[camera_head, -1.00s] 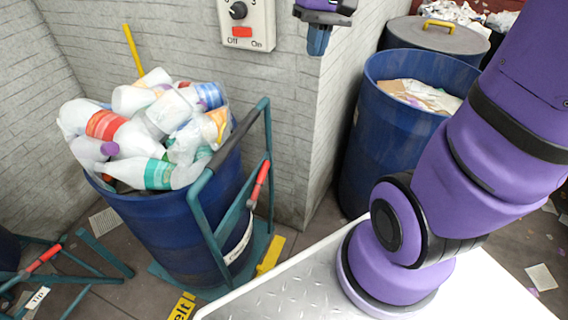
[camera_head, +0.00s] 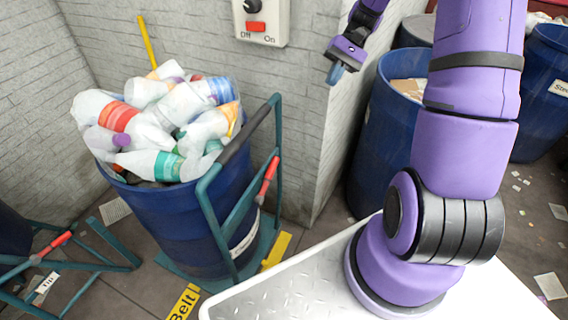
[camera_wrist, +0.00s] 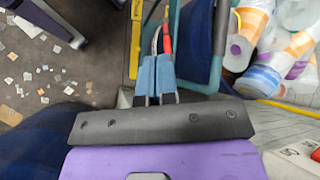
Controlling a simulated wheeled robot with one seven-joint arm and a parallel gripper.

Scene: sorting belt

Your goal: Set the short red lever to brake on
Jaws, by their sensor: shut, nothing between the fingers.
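A short red lever (camera_head: 265,181) is on the teal frame of the trolley, tilted along its right-hand upright. What looks like this lever also shows in the wrist view (camera_wrist: 167,42), just beyond my fingertips and apart from them as far as I can tell. My gripper (camera_head: 337,73) is shut and empty, high in front of the wall corner, with its blue fingers pointing down. In the wrist view its fingertips (camera_wrist: 154,62) are together. A second red-handled lever (camera_head: 53,244) is on another teal frame at the far left, beside a "Tip" label.
A blue barrel (camera_head: 185,220) full of plastic bottles stands on the trolley (camera_head: 206,205). A switch box (camera_head: 262,20) is on the brick wall. More blue barrels (camera_head: 383,150) stand at the right. Yellow floor marking reads "Belt" (camera_head: 184,302).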

